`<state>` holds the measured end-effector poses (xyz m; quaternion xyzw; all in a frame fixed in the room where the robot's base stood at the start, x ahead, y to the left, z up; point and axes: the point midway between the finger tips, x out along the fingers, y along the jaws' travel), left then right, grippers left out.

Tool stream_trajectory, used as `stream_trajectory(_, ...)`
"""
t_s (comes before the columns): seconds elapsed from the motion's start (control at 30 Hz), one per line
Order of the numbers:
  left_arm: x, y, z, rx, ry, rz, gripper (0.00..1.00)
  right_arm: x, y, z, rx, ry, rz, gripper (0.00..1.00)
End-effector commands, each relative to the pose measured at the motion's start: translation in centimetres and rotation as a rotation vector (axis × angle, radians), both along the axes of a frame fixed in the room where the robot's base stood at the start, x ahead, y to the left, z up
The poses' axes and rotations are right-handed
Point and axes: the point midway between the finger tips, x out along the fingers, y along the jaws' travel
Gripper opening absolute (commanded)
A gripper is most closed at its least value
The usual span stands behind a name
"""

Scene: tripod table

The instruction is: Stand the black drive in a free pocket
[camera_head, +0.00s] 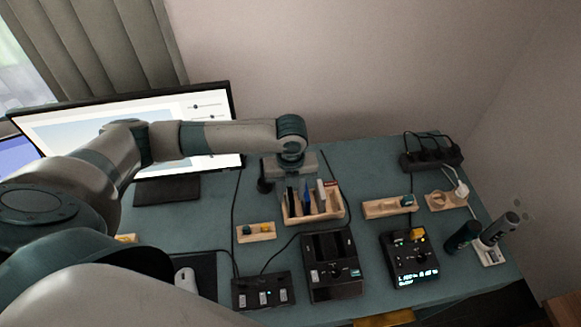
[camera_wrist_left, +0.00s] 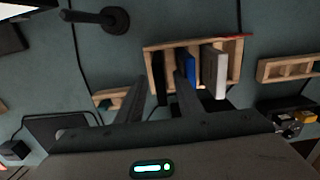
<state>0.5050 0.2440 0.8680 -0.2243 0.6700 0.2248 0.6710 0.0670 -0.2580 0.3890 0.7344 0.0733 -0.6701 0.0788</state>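A wooden rack with several pockets stands on the table, in the head view (camera_head: 334,212) and the left wrist view (camera_wrist_left: 149,55). The black drive (camera_wrist_left: 159,88) is upright at the rack's left end. A blue drive (camera_wrist_left: 187,66) and a pale grey drive (camera_wrist_left: 215,74) stand to its right. The pocket at the rack's right end looks empty. My left gripper (camera_wrist_left: 160,84) is above the rack, with its fingers apart on either side of the black drive; no contact is visible. The black drive's lower end is hidden. My right gripper is not in view.
Left of the rack lies a small wooden holder (camera_head: 256,233); another (camera_head: 390,207) lies to its right. A black dock (camera_head: 332,266), a lit device (camera_head: 411,259) and a switch box (camera_head: 263,291) stand in front. Cables cross the table. A monitor (camera_head: 60,130) stands at the back left.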

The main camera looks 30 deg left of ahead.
Motion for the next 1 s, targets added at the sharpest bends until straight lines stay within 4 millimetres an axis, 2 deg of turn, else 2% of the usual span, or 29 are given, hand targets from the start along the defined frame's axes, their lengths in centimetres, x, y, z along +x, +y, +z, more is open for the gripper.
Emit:
stream_trajectory(0.27,0.1,0.0,3.9,-0.002,-0.005,-0.001,0.33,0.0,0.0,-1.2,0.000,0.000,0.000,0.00)
stream_trajectory(0.7,0.1,0.0,12.7,-0.001,-0.004,-0.001,0.33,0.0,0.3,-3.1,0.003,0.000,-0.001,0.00)
stream_trajectory(0.9,0.1,0.0,15.4,-0.001,-0.003,0.000,0.33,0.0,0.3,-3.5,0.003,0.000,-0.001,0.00)
stream_trajectory(1.0,0.0,0.0,16.0,-0.001,-0.001,-0.001,0.33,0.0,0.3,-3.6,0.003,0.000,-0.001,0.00)
